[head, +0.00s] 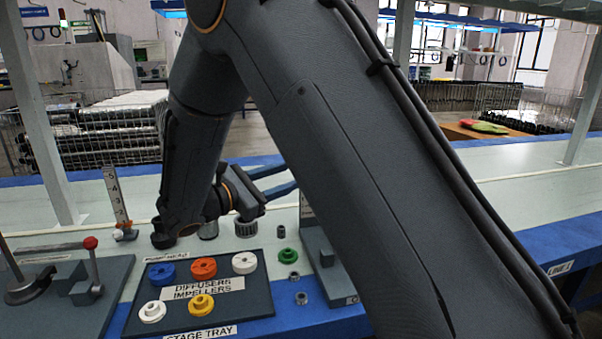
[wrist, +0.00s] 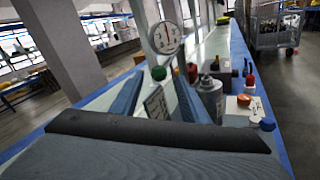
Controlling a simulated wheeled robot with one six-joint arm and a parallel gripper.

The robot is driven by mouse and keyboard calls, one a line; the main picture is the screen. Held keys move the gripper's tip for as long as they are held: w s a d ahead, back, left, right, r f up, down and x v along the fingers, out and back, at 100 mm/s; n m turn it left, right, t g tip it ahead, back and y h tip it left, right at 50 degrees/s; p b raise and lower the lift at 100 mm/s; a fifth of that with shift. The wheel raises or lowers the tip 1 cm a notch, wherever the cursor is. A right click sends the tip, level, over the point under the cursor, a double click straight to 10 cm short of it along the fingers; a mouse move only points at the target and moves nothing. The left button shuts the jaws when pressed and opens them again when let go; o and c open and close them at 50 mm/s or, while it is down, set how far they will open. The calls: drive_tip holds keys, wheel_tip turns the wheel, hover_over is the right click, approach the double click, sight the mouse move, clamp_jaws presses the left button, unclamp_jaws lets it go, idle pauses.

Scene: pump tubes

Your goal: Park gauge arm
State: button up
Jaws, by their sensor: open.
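A round white dial gauge (wrist: 167,38) with a red needle shows in the wrist view, beyond the fingers of my gripper (wrist: 160,76). A green ball knob (wrist: 158,73) shows below the dial, in line with the gap between the fingers. I cannot tell whether it is part of the gauge arm. My gripper is open, its two blue-grey fingers apart, and I see nothing clamped. In the head view my gripper (head: 291,175) points right above the bench. The gauge is not visible there; my arm covers that area.
A dark stage tray (head: 255,309) holds several coloured rings. A clamp with a red-knobbed lever (head: 91,242) stands at left, beside an upright ruler (head: 117,200). A grey block fixture (head: 325,262) is partly behind my arm. A grey canister (wrist: 209,98) stands right of the fingers.

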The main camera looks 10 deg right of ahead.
drive_tip(key=shift+x, duration=3.1)
drive_tip(key=shift+w, duration=0.1)
clamp_jaws()
